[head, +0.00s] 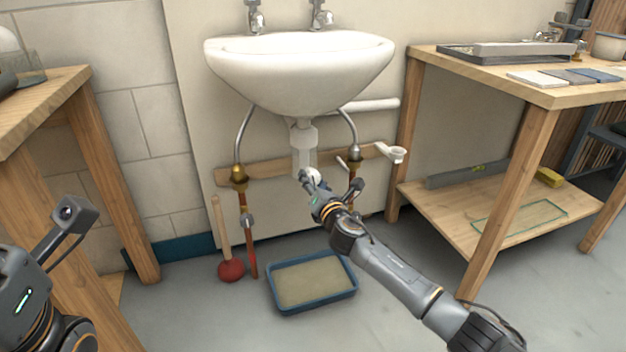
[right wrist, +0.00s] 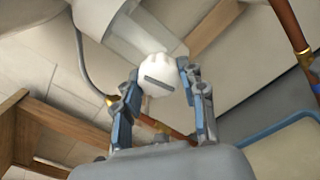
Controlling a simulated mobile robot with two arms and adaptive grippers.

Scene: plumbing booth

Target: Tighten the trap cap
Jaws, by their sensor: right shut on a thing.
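The white trap (head: 305,150) hangs below the sink. The white trap cap (right wrist: 158,74) shows in the right wrist view between the two fingers of my right gripper (right wrist: 160,82), with a grey bar mark on its face. In the head view the cap (head: 313,174) is mostly hidden behind the gripper (head: 309,181), at the lower end of the trap. My right gripper is shut on the cap. Whether the cap is fully seated cannot be told. Part of my left arm shows at the lower left, but its fingers are out of view.
A blue tray (head: 353,289) lies on the floor below the trap. A plunger (head: 231,270) stands left of it. Copper pipes with valves (head: 239,174) flank the trap. Wooden benches (head: 540,95) stand at right and left. A white sink (head: 300,65) is above.

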